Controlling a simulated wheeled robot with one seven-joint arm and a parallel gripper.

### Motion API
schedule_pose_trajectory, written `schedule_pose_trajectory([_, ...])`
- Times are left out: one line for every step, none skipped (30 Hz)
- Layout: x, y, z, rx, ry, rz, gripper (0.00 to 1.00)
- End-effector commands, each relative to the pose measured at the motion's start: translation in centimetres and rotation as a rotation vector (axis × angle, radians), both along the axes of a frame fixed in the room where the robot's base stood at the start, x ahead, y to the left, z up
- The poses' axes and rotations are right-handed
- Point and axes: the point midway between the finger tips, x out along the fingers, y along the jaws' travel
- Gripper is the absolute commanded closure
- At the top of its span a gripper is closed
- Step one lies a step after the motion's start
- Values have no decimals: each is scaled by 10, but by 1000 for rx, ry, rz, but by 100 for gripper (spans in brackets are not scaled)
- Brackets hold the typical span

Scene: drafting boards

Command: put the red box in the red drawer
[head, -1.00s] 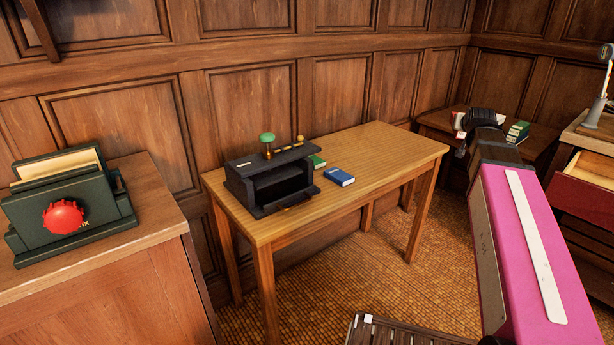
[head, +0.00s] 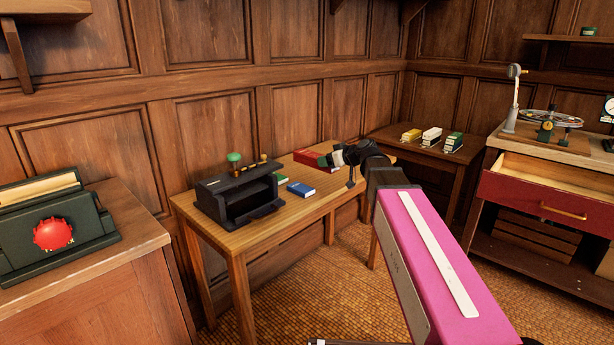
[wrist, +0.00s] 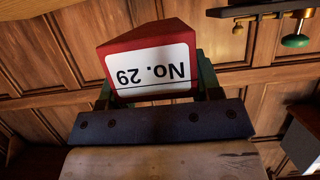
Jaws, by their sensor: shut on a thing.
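The red box (head: 310,157) is at my gripper's tips, over the right end of the wooden table in the head view. In the wrist view the red box (wrist: 150,42) fills the space between the green-edged fingers, its white "No. 29" label upside down. My gripper (head: 333,158) is shut on it; it also shows in the wrist view (wrist: 155,92). The red drawer (head: 550,198) is at the right in the head view, pulled open, with a pale wooden interior and a brass handle. The part of its interior that shows looks empty.
A black press (head: 238,190) and blue and green boxes (head: 301,189) stand on the wooden table (head: 215,240). A low back table (head: 400,148) holds several small boxes. Instruments (head: 550,120) stand on the drawer's cabinet. Open floor (head: 345,285) lies between table and cabinet.

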Motion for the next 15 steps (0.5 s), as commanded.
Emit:
schedule_pose_trajectory([10,3,-4,0,2,1,73])
schedule_pose_trajectory([16,4,-8,0,2,1,73])
schedule_pose_trajectory([24,6,-12,-1,1,1,73])
schedule_pose_trajectory([30,8,-15,-1,1,1,73])
schedule_pose_trajectory([36,10,-19,-1,2,1,73])
schedule_pose_trajectory([44,12,-25,-1,2,1,73])
schedule_pose_trajectory([49,14,-28,0,3,0,73])
schedule_pose_trajectory([55,15,-31,0,2,1,73])
schedule_pose_trajectory([63,18,-36,0,1,0,73])
schedule_pose_trajectory([68,19,-40,0,1,0,73])
schedule_pose_trajectory([74,21,-43,0,1,0,73])
schedule_pose_trajectory([81,23,-48,0,3,-1,73])
schedule_pose_trajectory([86,24,-51,-1,2,0,73])
schedule_pose_trajectory([90,26,-54,-1,2,0,73])
schedule_pose_trajectory([95,27,-57,-1,1,0,73])
